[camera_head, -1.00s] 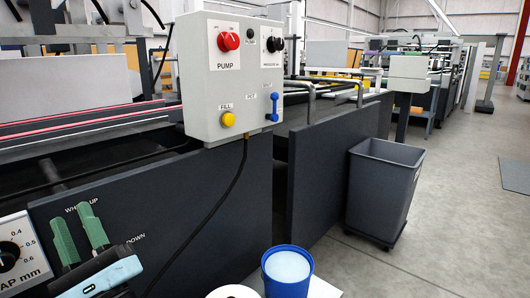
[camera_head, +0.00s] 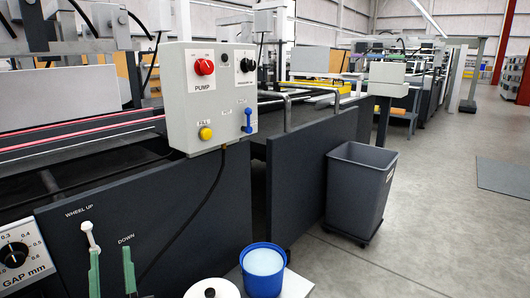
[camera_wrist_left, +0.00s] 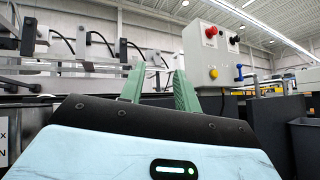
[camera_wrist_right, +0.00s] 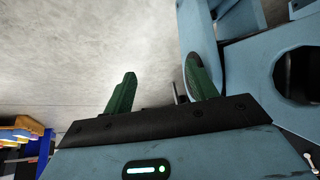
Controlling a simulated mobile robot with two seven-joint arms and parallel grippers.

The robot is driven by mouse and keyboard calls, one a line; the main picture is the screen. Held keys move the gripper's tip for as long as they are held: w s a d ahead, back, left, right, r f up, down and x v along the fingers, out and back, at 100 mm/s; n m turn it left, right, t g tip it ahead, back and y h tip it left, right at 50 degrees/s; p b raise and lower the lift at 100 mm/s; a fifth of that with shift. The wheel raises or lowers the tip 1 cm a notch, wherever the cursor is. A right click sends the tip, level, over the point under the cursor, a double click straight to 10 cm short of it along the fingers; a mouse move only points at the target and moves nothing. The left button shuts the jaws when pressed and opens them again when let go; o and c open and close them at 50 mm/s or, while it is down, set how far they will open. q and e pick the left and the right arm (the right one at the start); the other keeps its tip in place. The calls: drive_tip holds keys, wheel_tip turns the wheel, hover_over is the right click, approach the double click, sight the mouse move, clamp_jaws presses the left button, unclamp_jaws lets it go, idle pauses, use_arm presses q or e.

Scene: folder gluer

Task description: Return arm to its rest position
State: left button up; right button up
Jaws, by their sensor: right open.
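My left gripper (camera_head: 111,268) is at the lower left of the head view, in front of the dark machine side panel (camera_head: 60,215). Its two green fingers stand apart with nothing between them. The left wrist view also shows the fingers (camera_wrist_left: 159,85) apart and empty, with the machine behind. A white lever (camera_head: 90,236) shows just above one finger in the head view; I cannot tell if they touch. My right gripper (camera_wrist_right: 160,82) shows only in the right wrist view. Its fingers are apart and empty, over grey floor, with a blue-grey arm link of mine beside it.
A control box (camera_head: 211,95) with a red PUMP knob, yellow button and blue lever is on the machine. A gap dial (camera_head: 14,254) is at left. A blue pot (camera_head: 262,284) and a white round thing (camera_head: 210,290) stand in front.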

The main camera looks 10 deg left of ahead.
use_arm(q)
drive_tip(key=s+d+f+m+g+h+p, duration=0.3)
drive_tip(key=s+d+f+m+h+p, duration=0.35)
drive_tip(key=m, duration=0.65)
drive_tip(key=s+d+f+m+g+h+p, duration=0.35)
drive_tip(key=f+m+h+p, duration=0.4)
drive_tip(key=m, duration=0.65)
drive_tip(key=s+f+m+g+h+p, duration=0.1)
drive_tip(key=s+m+g+p, duration=0.6)
drive_tip(key=s, duration=1.4)
drive_tip(key=f+m+p, duration=0.1)
drive_tip(key=m+p, duration=0.3)
drive_tip(key=m, duration=0.2)
drive_tip(key=shift+s+f+m+g+h, duration=0.2)
drive_tip(key=shift+f+m+g+h, duration=0.1)
drive_tip(key=shift+g+h, duration=0.1)
use_arm(e)
drive_tip(key=w+r+t, duration=0.1)
drive_tip(key=w+r, duration=0.3)
drive_tip(key=r, duration=0.9)
drive_tip(key=w+r+t, duration=0.2)
drive_tip(key=w+r, duration=0.1)
drive_tip(key=r, duration=1)
drive_tip(key=shift+w+a, duration=0.4)
drive_tip(key=shift+a, duration=0.05)
use_arm(q)
drive_tip(key=shift+r, duration=0.1)
use_arm(e)
drive_tip(key=shift+w+d+r, duration=0.15)
drive_tip(key=shift+r, duration=0.05)
